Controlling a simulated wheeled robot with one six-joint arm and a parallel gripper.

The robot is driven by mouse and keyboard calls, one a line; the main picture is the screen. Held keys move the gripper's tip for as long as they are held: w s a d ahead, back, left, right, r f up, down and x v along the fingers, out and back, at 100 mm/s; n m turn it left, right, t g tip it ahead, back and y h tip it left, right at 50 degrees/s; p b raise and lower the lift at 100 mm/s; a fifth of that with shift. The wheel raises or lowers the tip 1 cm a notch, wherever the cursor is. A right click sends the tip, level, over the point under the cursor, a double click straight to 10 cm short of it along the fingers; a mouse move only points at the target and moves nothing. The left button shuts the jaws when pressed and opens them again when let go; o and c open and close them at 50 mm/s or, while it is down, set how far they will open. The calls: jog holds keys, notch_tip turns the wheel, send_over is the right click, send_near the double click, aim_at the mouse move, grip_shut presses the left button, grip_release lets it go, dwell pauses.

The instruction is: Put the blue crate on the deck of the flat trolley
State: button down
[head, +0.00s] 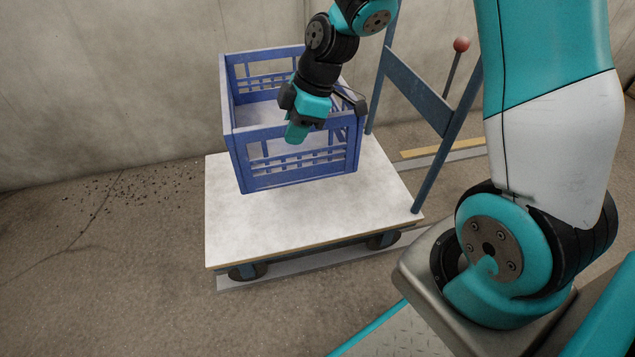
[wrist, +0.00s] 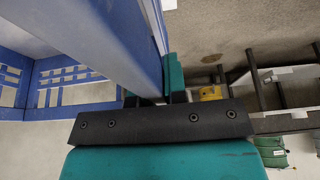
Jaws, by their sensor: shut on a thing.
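The blue crate (head: 301,160) is an open-topped box with slotted walls, over the white deck (head: 300,227) of the flat trolley in the head view. Its underside is within the deck's outline; I cannot tell whether it rests on the deck or hangs just above it. It looks about upright. My gripper (head: 303,117) is shut on the top rim of the crate's near wall. In the wrist view, the crate wall (wrist: 95,35) runs between the teal fingers, which are partly hidden. The crate hides the back part of the deck.
The trolley's blue handle frame (head: 418,90) rises at the deck's right end. A concrete wall (head: 110,80) stands close behind. A red-knobbed lever (head: 461,45) stands beyond the handle.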

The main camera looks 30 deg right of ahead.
aim_at(304, 178)
jog(key=f+b, duration=0.2)
jog(key=f, duration=0.3)
jog(key=f+b, duration=0.3)
jog(key=f, duration=0.2)
jog(key=d+f+b, duration=0.1)
jog(key=f+b, duration=0.1)
jog(key=f, duration=0.2)
jog(key=shift+f, duration=0.4)
jog(key=shift+f+b, duration=1.45)
jog(key=shift+f, duration=1)
